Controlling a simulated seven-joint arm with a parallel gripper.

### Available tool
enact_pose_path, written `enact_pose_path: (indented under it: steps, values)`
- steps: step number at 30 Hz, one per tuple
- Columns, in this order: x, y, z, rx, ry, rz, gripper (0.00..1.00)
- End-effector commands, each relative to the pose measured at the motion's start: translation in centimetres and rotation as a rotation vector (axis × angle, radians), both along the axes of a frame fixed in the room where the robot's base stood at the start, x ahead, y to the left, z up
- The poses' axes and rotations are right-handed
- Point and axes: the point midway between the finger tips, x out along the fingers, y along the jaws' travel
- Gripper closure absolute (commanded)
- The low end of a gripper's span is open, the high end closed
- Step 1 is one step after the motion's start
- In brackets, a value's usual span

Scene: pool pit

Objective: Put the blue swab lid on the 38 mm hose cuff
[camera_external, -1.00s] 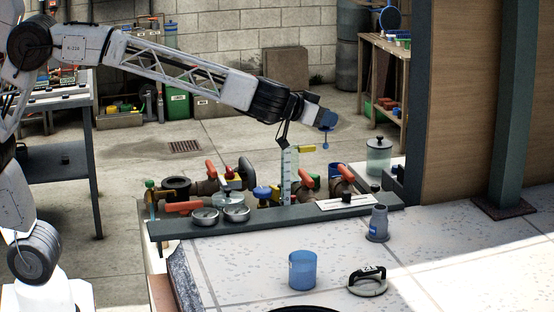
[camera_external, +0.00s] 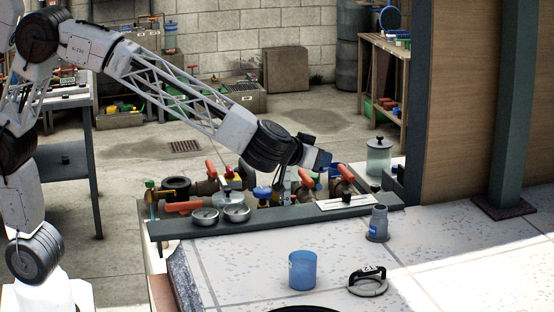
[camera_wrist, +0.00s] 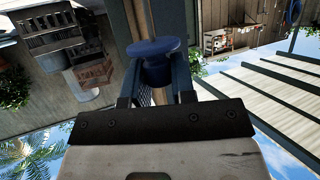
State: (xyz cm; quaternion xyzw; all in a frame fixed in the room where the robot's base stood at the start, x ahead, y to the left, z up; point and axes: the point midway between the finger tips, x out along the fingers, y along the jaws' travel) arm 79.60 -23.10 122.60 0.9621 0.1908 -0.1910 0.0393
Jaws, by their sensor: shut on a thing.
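My gripper (camera_external: 322,160) is above the row of valves behind the pit edge, tilted downward. In the wrist view its fingers (camera_wrist: 157,88) are shut on the blue swab lid (camera_wrist: 153,47), a round blue disc with a narrower blue part below it. I cannot clearly make out the lid in the external view.
A blue cup (camera_external: 302,270) and a black-handled pad (camera_external: 368,282) stand on the tiles in front. A lidded jar (camera_external: 379,158) stands behind the cuff. Tiles around the cuff are clear.

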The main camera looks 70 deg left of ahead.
Motion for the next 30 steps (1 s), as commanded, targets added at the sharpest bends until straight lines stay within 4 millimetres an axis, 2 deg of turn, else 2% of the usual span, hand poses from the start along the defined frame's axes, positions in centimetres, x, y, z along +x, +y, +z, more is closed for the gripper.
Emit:
enact_pose_path:
  steps: [8, 14, 30]
  values:
    - [0.1, 0.0, 0.0, 0.0, 0.0, 0.0, 0.98]
    - [0.9, -0.2, -0.1, 0.001, 0.0, 0.0, 0.98]
    - [6.4, -1.8, -0.6, 0.0, 0.0, 0.0, 0.98]
